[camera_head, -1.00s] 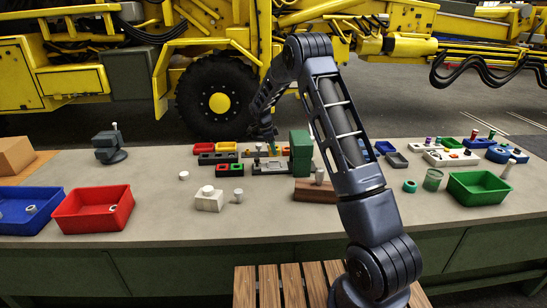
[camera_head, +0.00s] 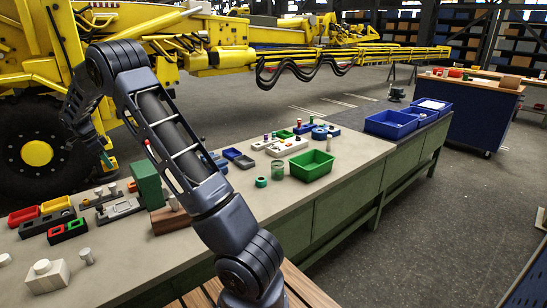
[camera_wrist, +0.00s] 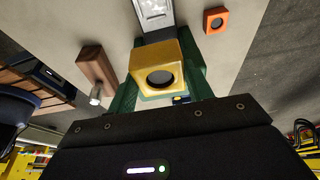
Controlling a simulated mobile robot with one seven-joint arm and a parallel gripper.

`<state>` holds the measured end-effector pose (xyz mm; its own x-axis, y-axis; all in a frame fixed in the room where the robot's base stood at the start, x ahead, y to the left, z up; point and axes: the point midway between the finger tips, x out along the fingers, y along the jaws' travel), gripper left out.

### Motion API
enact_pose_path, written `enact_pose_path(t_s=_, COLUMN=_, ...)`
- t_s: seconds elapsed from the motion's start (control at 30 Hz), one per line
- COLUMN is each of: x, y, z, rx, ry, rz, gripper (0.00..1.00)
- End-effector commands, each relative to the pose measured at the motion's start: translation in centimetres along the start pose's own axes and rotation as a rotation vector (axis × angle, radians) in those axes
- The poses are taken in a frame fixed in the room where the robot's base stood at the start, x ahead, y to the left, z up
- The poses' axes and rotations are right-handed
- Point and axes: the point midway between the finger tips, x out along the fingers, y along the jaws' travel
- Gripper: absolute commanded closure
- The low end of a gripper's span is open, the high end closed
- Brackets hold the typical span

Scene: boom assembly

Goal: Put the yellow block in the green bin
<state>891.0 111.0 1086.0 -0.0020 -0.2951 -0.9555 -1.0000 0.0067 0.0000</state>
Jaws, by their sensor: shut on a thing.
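The yellow block (camera_wrist: 160,70), with a dark round hole in its face, sits between the jaws of my gripper (camera_wrist: 160,88) in the wrist view. My gripper is shut on it. Green surfaces show on both sides of the block. The green bin (camera_head: 312,166) stands on the bench to the right of my arm, well apart from my gripper. No contents show inside it.
A green upright block (camera_head: 147,184) and a brown wooden block (camera_head: 170,218) stand near my gripper. An orange block (camera_wrist: 215,20) lies beside the held block. A glass cup (camera_head: 277,169) and a teal ring (camera_head: 261,182) sit left of the bin. Blue bins (camera_head: 391,124) stand farther right.

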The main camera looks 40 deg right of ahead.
Motion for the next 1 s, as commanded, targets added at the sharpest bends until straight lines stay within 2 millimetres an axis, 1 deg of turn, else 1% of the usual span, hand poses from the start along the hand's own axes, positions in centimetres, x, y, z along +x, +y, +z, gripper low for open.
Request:
enact_pose_path(t_s=0.07, x=0.4, y=-0.5, z=-1.3, rx=0.021, ry=0.000, rz=0.006, gripper=0.80)
enact_pose_path(t_s=0.17, x=1.3, y=-1.3, z=-3.9, rx=0.065, ry=0.000, rz=0.020, gripper=0.80)
enact_pose_path(t_s=0.27, x=2.6, y=-2.3, z=-7.6, rx=0.125, ry=0.000, rz=0.040, gripper=0.80)
enact_pose_path(t_s=0.3, x=3.1, y=-2.7, z=-9.3, rx=0.152, ry=0.000, rz=0.049, gripper=0.80)
enact_pose_path(t_s=0.37, x=3.9, y=-3.2, z=-11.8, rx=0.193, ry=0.000, rz=0.061, gripper=0.80)
enact_pose_path(t_s=0.4, x=4.4, y=-3.5, z=-13.5, rx=0.220, ry=-0.001, rz=0.070, gripper=0.80)
enact_pose_path(t_s=0.47, x=5.2, y=-3.8, z=-16.0, rx=0.261, ry=-0.001, rz=0.082, gripper=0.80)
enact_pose_path(t_s=0.5, x=5.8, y=-4.0, z=-17.6, rx=0.288, ry=-0.002, rz=0.091, gripper=0.80)
enact_pose_path(t_s=0.57, x=6.6, y=-4.2, z=-20.1, rx=0.327, ry=-0.002, rz=0.103, gripper=0.80)
enact_pose_path(t_s=0.63, x=7.6, y=-4.3, z=-23.1, rx=0.374, ry=-0.002, rz=0.117, gripper=0.80)
enact_pose_path(t_s=0.67, x=8.0, y=-4.3, z=-24.3, rx=0.393, ry=-0.002, rz=0.123, gripper=0.80)
enact_pose_path(t_s=0.7, x=8.6, y=-4.3, z=-26.0, rx=0.420, ry=-0.002, rz=0.132, gripper=0.80)
enact_pose_path(t_s=0.77, x=9.4, y=-4.2, z=-28.6, rx=0.459, ry=-0.002, rz=0.145, gripper=0.80)
enact_pose_path(t_s=0.8, x=9.9, y=-4.0, z=-30.2, rx=0.485, ry=-0.003, rz=0.153, gripper=0.80)
enact_pose_path(t_s=0.87, x=10.7, y=-3.8, z=-32.7, rx=0.524, ry=-0.003, rz=0.164, gripper=0.80)
enact_pose_path(t_s=0.9, x=11.2, y=-3.6, z=-34.4, rx=0.550, ry=-0.003, rz=0.172, gripper=0.80)
enact_pose_path(t_s=0.97, x=12.1, y=-3.2, z=-36.8, rx=0.589, ry=-0.003, rz=0.184, gripper=0.80)
enact_pose_path(t_s=1.0, x=12.6, y=-2.9, z=-38.5, rx=0.615, ry=-0.003, rz=0.193, gripper=0.80)
